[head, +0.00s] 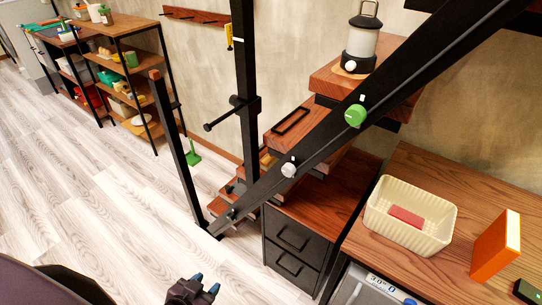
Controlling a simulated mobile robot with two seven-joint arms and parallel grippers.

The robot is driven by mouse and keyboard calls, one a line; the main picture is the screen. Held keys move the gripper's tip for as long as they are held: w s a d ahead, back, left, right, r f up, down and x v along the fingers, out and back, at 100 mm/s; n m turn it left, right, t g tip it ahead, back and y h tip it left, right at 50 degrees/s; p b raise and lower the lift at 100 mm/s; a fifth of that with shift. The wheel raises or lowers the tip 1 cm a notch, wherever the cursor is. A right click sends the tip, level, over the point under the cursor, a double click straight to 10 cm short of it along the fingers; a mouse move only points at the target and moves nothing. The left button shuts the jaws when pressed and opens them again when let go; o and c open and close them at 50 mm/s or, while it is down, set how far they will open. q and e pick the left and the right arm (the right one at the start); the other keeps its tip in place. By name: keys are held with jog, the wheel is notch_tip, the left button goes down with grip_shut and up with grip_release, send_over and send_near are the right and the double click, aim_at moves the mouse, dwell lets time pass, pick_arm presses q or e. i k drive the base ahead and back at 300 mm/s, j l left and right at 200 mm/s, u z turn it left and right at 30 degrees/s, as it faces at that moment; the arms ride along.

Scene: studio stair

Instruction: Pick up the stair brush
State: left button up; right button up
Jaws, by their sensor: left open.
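I cannot tell for sure which thing is the stair brush. A green piece (192,158) that could be a brush or dustpan head is low behind the black stair post, near the floor. A small yellow item (229,37) hangs on the wall, partly behind the tall black post. The wooden stair treads (295,122) climb to the right behind a black sloping rail. My left gripper (205,283) is at the bottom middle, open and empty, with bluish fingertips, well apart from both items. My right gripper is out of view.
A black drawer cabinet (292,249) stands under the stair. A wooden counter (438,170) at right holds a cream basket (380,218) and an orange box (496,246). A lantern (361,42) stands on an upper tread. Shelves (130,82) are at left; the pale floor (110,200) is clear.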

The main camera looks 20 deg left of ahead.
aim_at(268, 161)
jog(key=i+j+z, duration=0.1)
jog(key=j, duration=0.6)
jog(key=i+j+z, duration=0.1)
jog(key=j, duration=0.55)
jog(key=i+j, duration=0.2)
jog(key=j, duration=0.5)
jog(key=i+j+z, duration=0.15)
jog(key=j, duration=0.55)
jog(key=j+z, duration=0.1)
jog(key=j, duration=0.6)
jog(key=i, duration=0.05)
